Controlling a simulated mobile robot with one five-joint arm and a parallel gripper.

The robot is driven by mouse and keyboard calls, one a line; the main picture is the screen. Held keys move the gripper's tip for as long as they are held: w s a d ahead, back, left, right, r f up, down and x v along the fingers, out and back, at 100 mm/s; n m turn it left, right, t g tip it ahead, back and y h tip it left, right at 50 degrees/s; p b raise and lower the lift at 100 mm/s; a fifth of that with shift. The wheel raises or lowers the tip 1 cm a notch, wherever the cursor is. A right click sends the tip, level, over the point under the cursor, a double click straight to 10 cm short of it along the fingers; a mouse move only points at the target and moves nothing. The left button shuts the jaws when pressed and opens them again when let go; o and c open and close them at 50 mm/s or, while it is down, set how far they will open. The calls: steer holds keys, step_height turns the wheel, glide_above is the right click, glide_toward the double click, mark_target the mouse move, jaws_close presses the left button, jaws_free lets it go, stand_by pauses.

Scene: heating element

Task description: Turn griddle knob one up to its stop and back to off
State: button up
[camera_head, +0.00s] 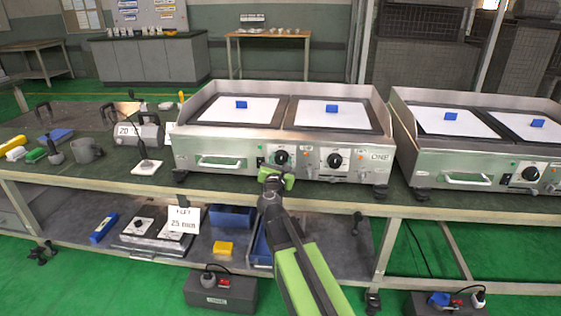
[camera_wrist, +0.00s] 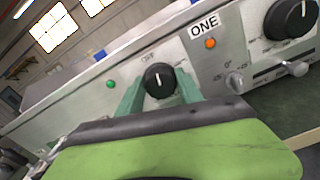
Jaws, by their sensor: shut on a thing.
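The griddle (camera_head: 225,145) marked ONE stands on the workbench. Its left black knob (camera_head: 282,157) has my gripper (camera_head: 277,178) in front of it. In the wrist view the knob (camera_wrist: 159,80) sits between the two teal fingers of my gripper (camera_wrist: 160,92), one on each side, and they are shut on it. The knob's white mark points up, roughly toward the OFF print (camera_wrist: 148,57). A green lamp (camera_wrist: 111,84) is left of the knob and an orange lamp (camera_wrist: 210,43) is right, under the ONE label (camera_wrist: 204,26). The fingers hide the lower dial marks.
A second black knob (camera_head: 335,161) is close on the right; it also shows in the wrist view (camera_wrist: 290,18). A bar handle (camera_head: 221,162) is at the left. Another griddle (camera_head: 480,155) stands to the right. The lower shelf (camera_head: 335,228) extends below my arm.

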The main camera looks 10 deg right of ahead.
steer(key=m, duration=0.4)
steer(key=shift+s+d+m, duration=0.1)
steer(key=shift+m, duration=0.3)
steer(key=m, duration=0.4)
steer(key=shift+f, duration=0.15)
steer(key=m, duration=0.4)
steer(key=shift+d, duration=0.1)
steer(key=m, duration=0.4)
steer(key=shift+f+m+b, duration=0.15)
steer(key=shift+m+b, duration=0.15)
steer(key=m, duration=0.6)
steer(key=shift+f, duration=0.1)
steer(key=m, duration=0.6)
steer(key=shift+a+m, duration=0.2)
steer(key=shift+m, duration=0.2)
